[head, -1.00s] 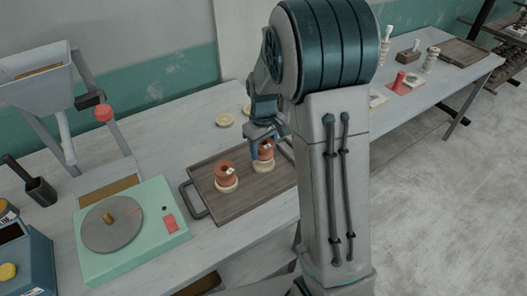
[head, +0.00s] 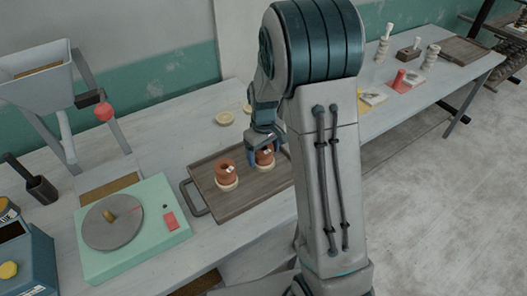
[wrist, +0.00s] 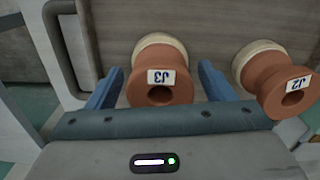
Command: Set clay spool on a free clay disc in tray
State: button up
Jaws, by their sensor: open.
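The clay spool labelled J3 (wrist: 160,88) stands between the fingers of my gripper (wrist: 161,68) in the wrist view. The fingers are open, with a gap on each side of it. In the head view this spool (head: 265,157) is the right one on the tray (head: 238,203), partly hidden by my gripper (head: 262,154). It appears upright on a cream clay disc (wrist: 162,41). A second spool, J2 (wrist: 285,85), sits on its own disc (wrist: 247,55); it is the left spool (head: 226,169) in the head view. My arm hides the tray's right end.
Cream discs (head: 225,118) lie on the table behind the tray. A red board (head: 403,82) and other pieces stand farther right. The tray's front is bare.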

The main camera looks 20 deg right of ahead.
notch_tip(320, 180, up, 11)
jog(key=shift+r+b, duration=0.1)
jog(key=shift+b, duration=0.3)
jog(key=s+r+m+t, duration=0.1)
jog(key=s+r+m, duration=0.1)
jog(key=s, duration=0.8)
jog(key=s+r+m+t, duration=0.2)
jog(key=s+m, duration=0.1)
jog(key=s, duration=0.8)
jog(key=shift+s+r, duration=0.2)
jog(key=shift+r, duration=0.15)
jog(key=shift+a, duration=0.1)
